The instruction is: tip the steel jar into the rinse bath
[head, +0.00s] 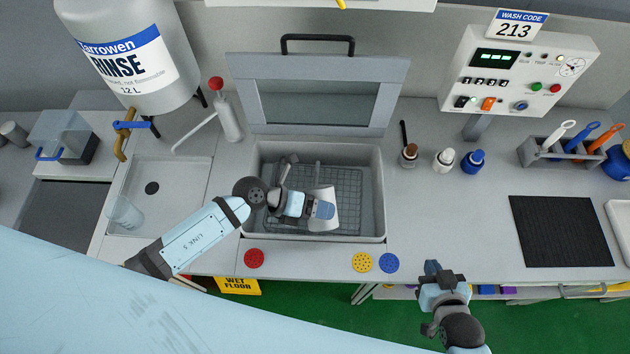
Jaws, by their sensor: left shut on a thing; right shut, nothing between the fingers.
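The rinse bath (377,205) is a grey rectangular tub with a mesh rack (345,182) inside, in the middle of the bench. Its windowed lid (393,93) stands open behind it. My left gripper (313,208) is over the bath, shut on the steel jar (323,223). The jar is a grey vessel, partly hidden by the gripper, and looks tilted over the rack. Its mouth and contents cannot be made out. My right gripper (443,270) is shut and empty, near the bench's front edge at the right.
A rinse tank (140,65) and a shallow sink (170,180) are at left. Several small bottles (444,160) stand right of the bath, before a control box (515,75). A black mat (560,231) lies at right. Coloured discs (362,262) line the front edge.

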